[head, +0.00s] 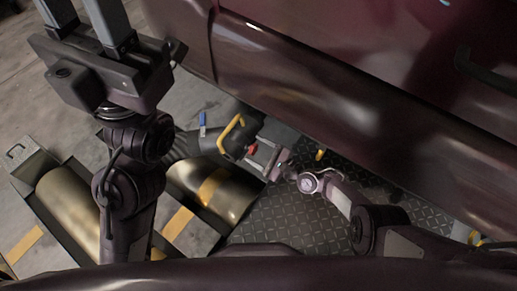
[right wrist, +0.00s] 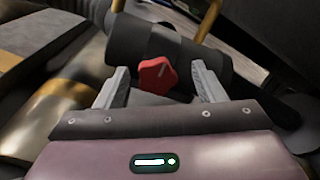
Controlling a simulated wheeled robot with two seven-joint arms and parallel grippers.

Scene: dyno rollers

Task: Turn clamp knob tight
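The clamp knob (right wrist: 157,77) is red and lobed, with a pale line on its face. It sits on the side of a dark cylindrical clamp body (right wrist: 135,40). In the head view the knob (head: 252,150) shows small beside the yellow-handled clamp (head: 232,138). My right gripper (right wrist: 160,85) is open, its two fingers apart on either side of the knob, with gaps between. In the head view my right gripper (head: 264,158) reaches toward the knob from the lower right. My left gripper (head: 85,15) is raised at the upper left, its fingers apart and empty, tips cut off by the frame.
Brass-coloured rollers (head: 212,188) lie in a dark frame on the floor. A dark red car (head: 330,90) fills the upper right, close above my right arm. A blue-handled part (head: 202,122) stands left of the clamp. A dark tread plate (head: 290,217) lies below my right arm.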

